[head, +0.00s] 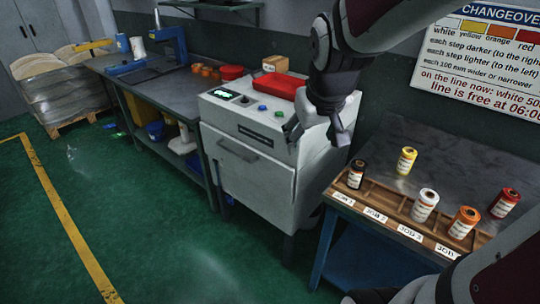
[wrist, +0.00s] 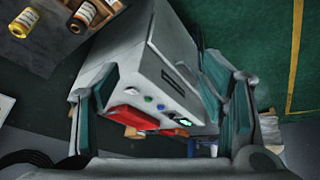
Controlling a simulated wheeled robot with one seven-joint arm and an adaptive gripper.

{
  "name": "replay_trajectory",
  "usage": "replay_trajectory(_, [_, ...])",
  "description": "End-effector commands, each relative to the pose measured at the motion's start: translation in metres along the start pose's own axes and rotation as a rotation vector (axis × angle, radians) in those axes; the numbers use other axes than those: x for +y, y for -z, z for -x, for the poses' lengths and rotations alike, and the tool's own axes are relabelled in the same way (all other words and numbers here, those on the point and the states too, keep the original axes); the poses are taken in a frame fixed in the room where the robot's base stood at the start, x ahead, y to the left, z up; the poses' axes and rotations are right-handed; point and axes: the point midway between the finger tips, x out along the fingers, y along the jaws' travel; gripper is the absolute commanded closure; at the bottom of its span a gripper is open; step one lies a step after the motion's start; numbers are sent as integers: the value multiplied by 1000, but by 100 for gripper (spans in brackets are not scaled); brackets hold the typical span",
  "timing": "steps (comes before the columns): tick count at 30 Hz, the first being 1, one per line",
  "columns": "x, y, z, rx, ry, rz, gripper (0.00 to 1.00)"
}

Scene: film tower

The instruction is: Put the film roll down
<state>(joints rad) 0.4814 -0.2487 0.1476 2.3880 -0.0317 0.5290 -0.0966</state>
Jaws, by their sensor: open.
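My gripper (head: 318,131) is open and empty, in front of the white machine in the head view. In the wrist view its fingers (wrist: 160,78) are spread wide with nothing between them. The film rolls stand on the right-hand table, apart from my gripper. A black roll (head: 357,174), a white roll (head: 425,206) and an orange roll (head: 463,223) stand upright in the wooden rack (head: 389,204). A yellow roll (head: 406,161) and a red roll (head: 504,202) stand on the tabletop behind it. The yellow roll (wrist: 6,23) also shows in the wrist view.
The rack has JOB labels along its front and an empty stretch between the black and white rolls. A workbench (head: 165,88) stands to the left. A changeover board (head: 478,50) hangs behind.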

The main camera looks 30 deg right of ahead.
Motion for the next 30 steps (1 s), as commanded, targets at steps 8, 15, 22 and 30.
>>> replay_trajectory(8, [-65, -69, 86, 7, 112, 116, 34])
replay_trajectory(15, [-81, -111, 113, -7, 182, 165, 34])
replay_trajectory(22, [-82, -117, 115, -12, 190, 169, 34])
replay_trajectory(30, [-82, -116, 115, -11, 189, 169, 34])
